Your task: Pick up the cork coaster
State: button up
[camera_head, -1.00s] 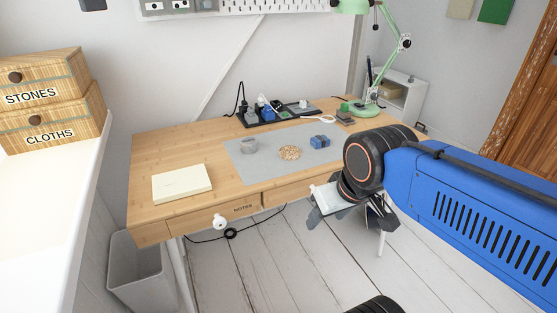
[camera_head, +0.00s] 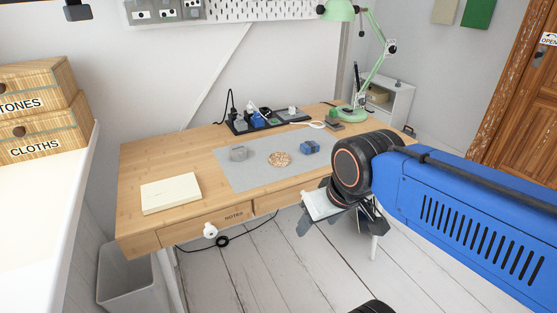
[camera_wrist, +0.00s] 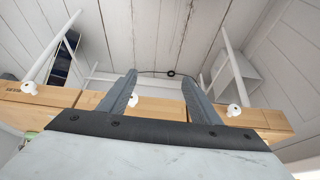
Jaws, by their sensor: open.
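The cork coaster (camera_head: 279,159) is a small round speckled tan disc. It lies flat on the grey mat (camera_head: 240,179) on the wooden desk, between a grey object and a blue block in the head view. My gripper (camera_head: 335,228) is in front of the desk's front edge, to the right of and nearer than the coaster, well apart from it. In the wrist view my gripper (camera_wrist: 160,90) has its two fingers spread with nothing between them. The coaster does not show in the wrist view.
A grey object (camera_head: 238,153) and a blue block (camera_head: 311,147) flank the coaster. A cream pad (camera_head: 171,193) lies at the desk's left. A power strip (camera_head: 268,122) and a green lamp (camera_head: 352,112) stand at the back. White drawer knobs (camera_head: 210,231) stick out in front.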

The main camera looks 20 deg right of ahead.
jog(key=o, duration=0.3)
jog(key=shift+w+r, duration=0.15)
jog(key=shift+o, duration=0.2)
notch_tip(320, 180, up, 18)
jog(key=n+g, duration=0.5)
jog(key=n, duration=1.1)
send_over(279, 157)
jog(key=f, duration=1.1)
jog(key=shift+a+f, duration=0.2)
jog(key=shift+a, duration=0.1)
jog(key=shift+d+f, duration=0.15)
jog(key=shift+f, duration=1.25)
jog(key=shift+d+f, duration=0.15)
jog(key=shift+f, duration=1.2)
jog(key=shift+c, duration=0.3)
jog(key=c, duration=1)
